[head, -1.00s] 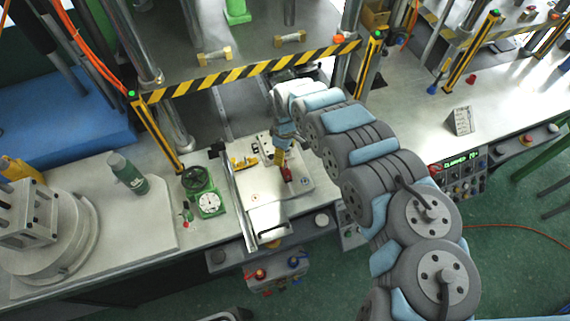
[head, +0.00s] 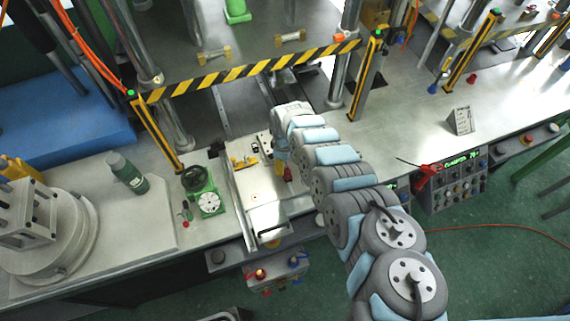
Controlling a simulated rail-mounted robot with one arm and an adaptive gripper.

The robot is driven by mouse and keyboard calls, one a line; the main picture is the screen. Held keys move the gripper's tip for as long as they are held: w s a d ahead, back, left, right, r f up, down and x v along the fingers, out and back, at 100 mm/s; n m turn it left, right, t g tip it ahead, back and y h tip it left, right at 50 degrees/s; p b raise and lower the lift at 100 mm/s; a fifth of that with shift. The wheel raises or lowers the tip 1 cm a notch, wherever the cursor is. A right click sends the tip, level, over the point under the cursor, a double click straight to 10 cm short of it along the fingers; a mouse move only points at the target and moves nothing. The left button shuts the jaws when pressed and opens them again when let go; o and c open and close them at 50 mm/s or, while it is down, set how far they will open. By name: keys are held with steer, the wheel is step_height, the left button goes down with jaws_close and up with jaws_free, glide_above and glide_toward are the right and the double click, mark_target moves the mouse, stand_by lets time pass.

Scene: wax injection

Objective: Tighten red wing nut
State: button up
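A small red piece (head: 287,173), which looks like the red wing nut, stands on the light metal mold plate (head: 262,187) on the bench. It is too small for its shape to be clear. My gripper (head: 281,160) is at the end of my arm, just above and behind the red piece. I cannot tell whether it touches it. The fingers are small and partly covered by my wrist, so their opening does not show. A yellow fitting (head: 243,162) sits on the plate to the left.
A black-and-yellow striped bar (head: 250,71) crosses above the plate, between posts. A green dial gauge (head: 209,203) stands left of the plate. A box with red and blue knobs (head: 277,275) is below the bench edge. The bench to the right is mostly clear.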

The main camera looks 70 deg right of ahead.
steer(key=shift+f, duration=0.55)
